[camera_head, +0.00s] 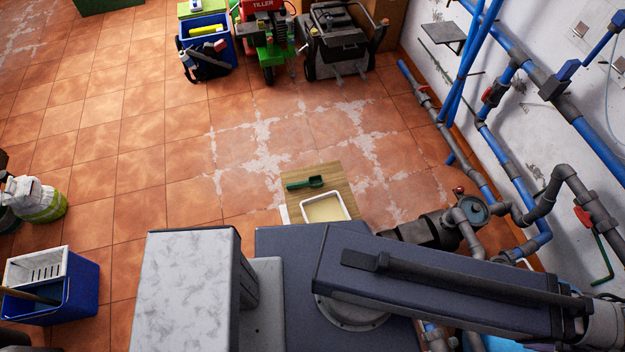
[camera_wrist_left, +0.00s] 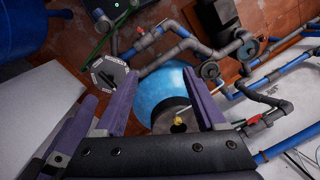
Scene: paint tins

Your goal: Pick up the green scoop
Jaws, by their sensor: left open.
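The green scoop (camera_head: 304,183) lies on a light wooden board (camera_head: 345,184) on the floor, near the centre of the head view. It lies just behind a white-rimmed tray (camera_head: 325,208) with a cream-coloured inside. My left gripper shows in the left wrist view (camera_wrist_left: 158,92), with its two purple fingers spread apart and nothing between them. Behind the fingers are a blue rounded object (camera_wrist_left: 168,88) and pipes. The scoop cannot be made out in the left wrist view. Neither gripper shows in the head view, where my own grey links cover the lower middle.
Pipes with red valves (camera_head: 490,95) run along the right wall, and a dark pump (camera_head: 430,230) stands right of the board. A blue bucket (camera_head: 75,290) is at lower left. A tiller (camera_head: 265,30) and other machines stand at the back. The tiled floor left of the board is clear.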

